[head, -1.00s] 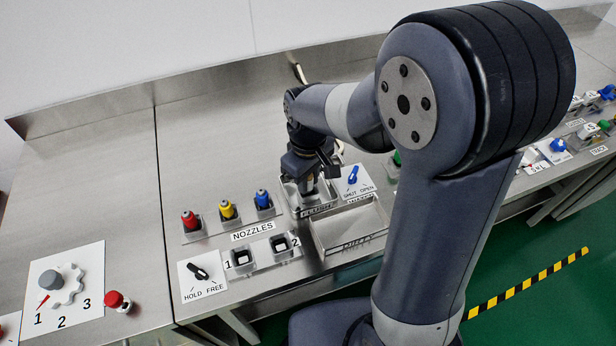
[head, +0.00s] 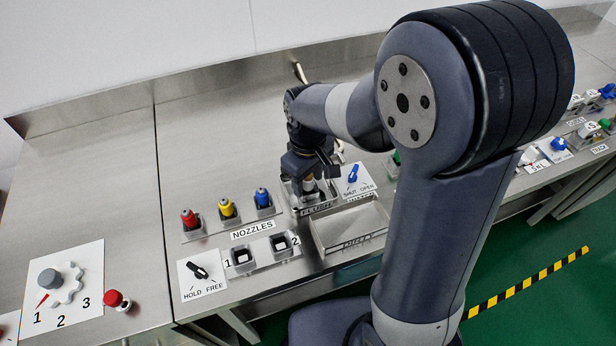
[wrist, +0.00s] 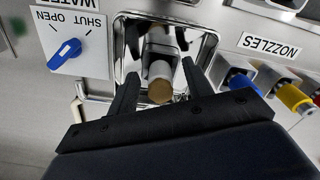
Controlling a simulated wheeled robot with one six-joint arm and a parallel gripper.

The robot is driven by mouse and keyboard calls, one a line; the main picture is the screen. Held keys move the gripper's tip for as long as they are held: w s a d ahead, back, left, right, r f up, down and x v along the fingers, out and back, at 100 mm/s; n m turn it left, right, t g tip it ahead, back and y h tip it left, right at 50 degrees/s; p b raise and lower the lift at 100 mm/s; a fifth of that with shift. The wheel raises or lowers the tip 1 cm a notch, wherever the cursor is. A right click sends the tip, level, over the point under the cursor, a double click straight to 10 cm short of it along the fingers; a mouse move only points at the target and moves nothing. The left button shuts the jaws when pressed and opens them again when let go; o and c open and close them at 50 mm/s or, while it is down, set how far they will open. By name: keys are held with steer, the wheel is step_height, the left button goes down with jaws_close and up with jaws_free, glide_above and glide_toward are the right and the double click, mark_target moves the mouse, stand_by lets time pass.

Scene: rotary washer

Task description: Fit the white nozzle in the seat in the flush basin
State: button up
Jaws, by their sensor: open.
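The white nozzle (wrist: 160,70) stands in the flush basin (wrist: 121,50), its tan round end towards the wrist camera. In the head view, a small pale part of the nozzle (head: 309,185) shows under my gripper (head: 313,180). In the wrist view, my gripper (wrist: 160,76) is open, with one dark finger on each side of the nozzle. Gaps show between the fingers and the nozzle. The nozzle's lower end and the seat are hidden, so I cannot tell how fully it sits. The basin's front rim (head: 318,209) shows in the head view.
A blue valve knob (head: 353,174) on a SHUT/OPEN plate is right of the basin. Red (head: 191,220), yellow (head: 228,209) and blue (head: 263,199) nozzles stand left of it.

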step_height(320, 180, up, 11)
steer(key=shift+f, duration=0.1)
stand_by(0.3)
steer(key=shift+f, duration=0.1)
step_height(320, 180, down, 11)
steer(key=shift+r, duration=0.15)
steer(key=shift+r+p, duration=0.3)
steer(key=shift+r, duration=0.1)
stand_by(0.4)
